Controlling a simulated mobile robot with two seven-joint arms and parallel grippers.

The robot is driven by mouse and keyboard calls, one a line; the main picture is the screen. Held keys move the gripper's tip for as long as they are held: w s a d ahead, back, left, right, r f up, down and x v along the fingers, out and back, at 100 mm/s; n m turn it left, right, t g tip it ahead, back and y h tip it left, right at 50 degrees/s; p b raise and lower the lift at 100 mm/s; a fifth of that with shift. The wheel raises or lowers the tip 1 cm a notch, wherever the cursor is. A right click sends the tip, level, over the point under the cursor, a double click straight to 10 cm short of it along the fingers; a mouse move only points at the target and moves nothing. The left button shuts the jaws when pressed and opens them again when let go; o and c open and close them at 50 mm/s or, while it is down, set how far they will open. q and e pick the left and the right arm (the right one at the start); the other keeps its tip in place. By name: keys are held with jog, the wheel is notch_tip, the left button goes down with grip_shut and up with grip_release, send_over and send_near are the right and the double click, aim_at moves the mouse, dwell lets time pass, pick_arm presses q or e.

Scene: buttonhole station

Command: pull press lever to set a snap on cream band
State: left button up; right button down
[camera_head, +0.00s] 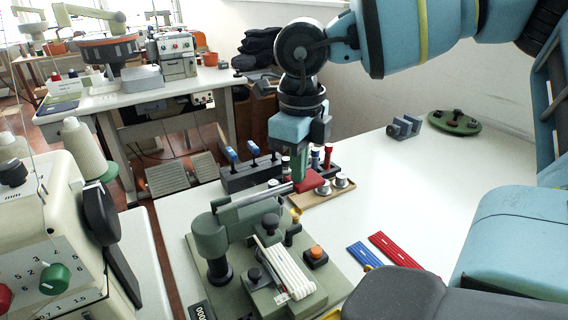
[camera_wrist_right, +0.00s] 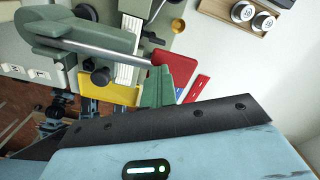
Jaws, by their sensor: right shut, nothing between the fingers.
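The green press (camera_head: 207,238) stands on a green base on the white table. Its lever is a silver bar (camera_head: 252,195) rising slightly to the right, with a red end (camera_head: 311,181). The lever bar (camera_wrist_right: 100,52) and its red end (camera_wrist_right: 172,58) also show in the right wrist view. The cream band (camera_head: 284,273) lies folded on the press base; part of it (camera_wrist_right: 128,62) shows behind the lever. My right gripper (camera_head: 299,183) points down beside the red end, its green fingers (camera_wrist_right: 156,88) shut and empty; contact is unclear. My left gripper is out of view.
A wooden tray (camera_head: 318,197) with metal pots stands behind the lever end. Blue (camera_head: 364,256) and red (camera_head: 404,254) strips lie right of the press. An orange button (camera_head: 315,253) is beside the band. A sewing machine (camera_head: 48,235) stands at left. The table's right middle is clear.

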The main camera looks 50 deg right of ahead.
jog(key=shift+f+b, duration=0.3)
jog(key=shift+f, duration=0.2)
jog(key=shift+r+p, duration=0.3)
jog(key=shift+r, duration=0.1)
jog(key=shift+r+p, duration=0.45)
jog(key=shift+r, duration=0.7)
notch_tip(320, 180, up, 2)
jog(key=shift+r+p, duration=0.1)
jog(key=shift+p, duration=0.65)
notch_tip(320, 180, up, 2)
jog(key=shift+r+p, duration=0.1)
jog(key=shift+p, duration=0.5)
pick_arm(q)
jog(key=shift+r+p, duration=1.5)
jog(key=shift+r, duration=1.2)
pick_arm(e)
jog(key=shift+r, duration=2.9)
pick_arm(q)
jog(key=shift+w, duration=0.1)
